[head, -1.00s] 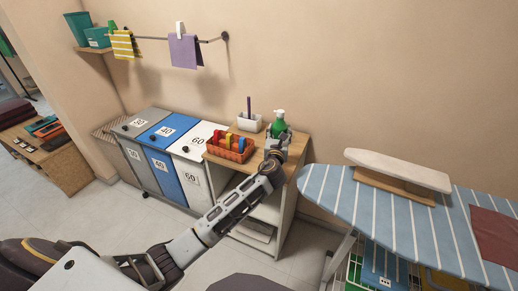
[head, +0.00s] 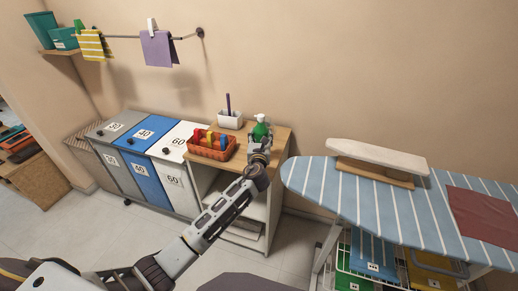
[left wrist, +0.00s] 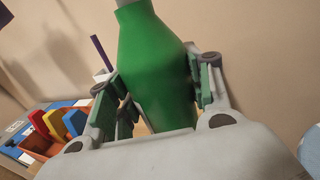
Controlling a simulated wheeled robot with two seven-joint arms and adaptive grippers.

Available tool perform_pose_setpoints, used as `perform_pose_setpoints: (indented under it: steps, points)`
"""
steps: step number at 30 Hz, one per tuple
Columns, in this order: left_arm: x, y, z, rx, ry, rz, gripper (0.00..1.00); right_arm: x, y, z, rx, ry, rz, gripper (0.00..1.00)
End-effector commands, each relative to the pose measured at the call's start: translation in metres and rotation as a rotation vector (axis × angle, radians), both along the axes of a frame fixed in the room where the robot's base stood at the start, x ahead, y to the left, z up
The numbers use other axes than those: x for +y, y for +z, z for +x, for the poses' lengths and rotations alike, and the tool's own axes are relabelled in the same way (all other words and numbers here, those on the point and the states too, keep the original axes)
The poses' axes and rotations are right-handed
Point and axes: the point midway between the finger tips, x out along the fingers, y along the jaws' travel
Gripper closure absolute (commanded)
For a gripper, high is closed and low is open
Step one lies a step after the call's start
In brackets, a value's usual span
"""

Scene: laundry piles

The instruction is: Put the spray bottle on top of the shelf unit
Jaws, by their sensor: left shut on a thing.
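The green spray bottle (head: 260,131) with a white head is upright at the shelf unit's top, near its right part. My left gripper (head: 259,143) is shut around the bottle's body. In the left wrist view the green bottle (left wrist: 158,65) stands between the two fingers of my left gripper (left wrist: 160,90), one on each side. The shelf unit (head: 276,150) has a wooden top and open white shelves below. The bottle's base is hidden behind the gripper, so I cannot tell whether it touches the top. My right gripper is not in view.
On the shelf top are an orange basket (head: 211,153) with colourful items and a white holder (head: 230,121) with a purple stick. Numbered bins (head: 170,160) stand to the left. A striped ironing board (head: 400,211) is to the right.

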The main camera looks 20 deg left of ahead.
Motion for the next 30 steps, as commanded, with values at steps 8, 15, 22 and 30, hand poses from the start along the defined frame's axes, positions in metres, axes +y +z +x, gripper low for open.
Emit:
perform_pose_setpoints:
  steps: [8, 15, 22, 30]
  points:
    - [0.000, -0.018, 0.000, -0.002, 0.000, -0.001, 0.76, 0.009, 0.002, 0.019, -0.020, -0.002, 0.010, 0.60]
    - [0.000, -0.017, 0.000, -0.002, 0.000, -0.001, 0.76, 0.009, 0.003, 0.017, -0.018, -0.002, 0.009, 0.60]
    - [0.000, -0.033, 0.000, 0.000, 0.000, -0.001, 0.76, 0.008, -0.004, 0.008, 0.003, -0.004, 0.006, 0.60]
    - [0.000, -0.055, 0.000, -0.001, 0.000, -0.001, 0.76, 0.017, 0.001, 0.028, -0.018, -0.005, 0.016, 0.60]
